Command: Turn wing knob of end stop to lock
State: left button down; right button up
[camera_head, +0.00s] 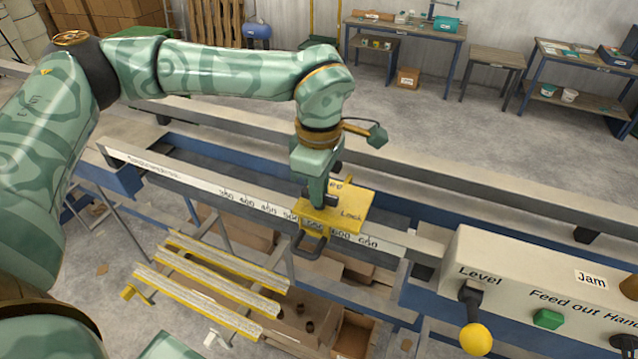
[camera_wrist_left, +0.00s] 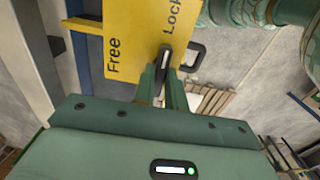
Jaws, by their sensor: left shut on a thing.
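The end stop is a yellow block (camera_head: 347,213) on the scale rail (camera_head: 200,192), with its pointer area near the 550 and 600 marks. Its top plate (camera_wrist_left: 125,40) carries the words Free and Lock. The black wing knob (camera_wrist_left: 165,57) stands on the plate, close to the word Lock in the left wrist view. My left gripper (camera_head: 318,202) comes down from above and is shut on the knob, its two fingers (camera_wrist_left: 163,82) on either side. The fingers hide part of the knob. A black loop handle (camera_head: 311,246) sits at the front of the block. My right gripper is not seen.
A control box (camera_head: 540,285) with a yellow-ball Level lever (camera_head: 476,335) and a green button (camera_head: 548,318) stands right of the rail. Yellow-edged slats (camera_head: 205,290) and cardboard boxes lie below. Work tables (camera_head: 405,30) stand far back, beyond open floor.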

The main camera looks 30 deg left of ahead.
pick_arm(q)
jog(key=shift+w+r, duration=0.1)
dwell(0.4)
jog(key=c, duration=1.4)
grip_release()
jog(key=shift+c, duration=0.2)
notch_tip(320, 180, up, 16)
jog(key=b, duration=0.1)
jog(key=shift+r+b, duration=0.15)
jog(key=shift+b, duration=0.2)
